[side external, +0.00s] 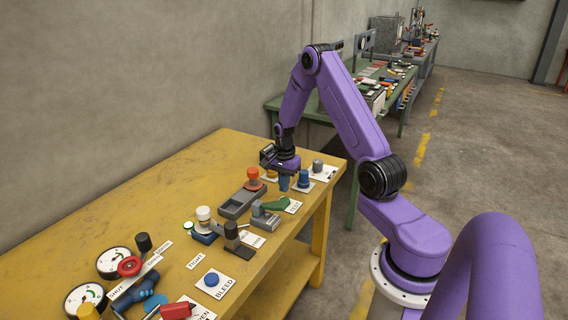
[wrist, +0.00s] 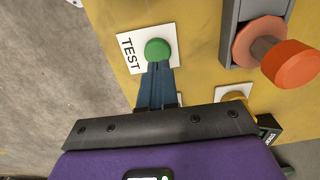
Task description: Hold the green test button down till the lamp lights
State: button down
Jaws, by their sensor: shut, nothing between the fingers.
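The green test button (wrist: 157,49) is a round cap on a white plate marked TEST (wrist: 128,55), in the upper middle of the wrist view. My gripper (wrist: 158,66) is shut and empty. Its blue fingertips reach the near edge of the green button in that view; I cannot tell whether they touch it or press it down. In the side view my gripper (side external: 284,187) points down over the far part of the yellow bench, and I cannot make out the test button there. I cannot identify the lamp or tell whether it is lit.
An orange-red knob (wrist: 290,62) on a grey base stands right of the button. A yellow-orange cap (wrist: 234,97) is partly hidden by my gripper. In the side view a blue knob (side external: 304,176) stands close right of my gripper.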

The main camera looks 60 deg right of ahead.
notch_tip(320, 180, up, 9)
dwell(0.3)
jog(key=s+a+r+n, duration=0.3)
jog(key=a+n, duration=0.4)
jog(key=a, duration=0.4)
jog(key=s+a+r+n, duration=0.2)
jog(key=a+r+n, duration=0.2)
jog(key=a+n, duration=0.55)
jog(key=s+a+r+n, duration=0.1)
jog(key=s+a+n, duration=0.2)
jog(key=s, duration=0.4)
jog(key=s+a+r+n, duration=0.1)
jog(key=s+a+n, duration=0.2)
jog(key=s+n, duration=0.3)
jog(key=s+a+n, duration=0.4)
jog(key=s+n, duration=0.1)
jog(key=s, duration=0.4)
jog(key=shift+r, duration=0.4)
jog(key=shift+s, duration=0.1)
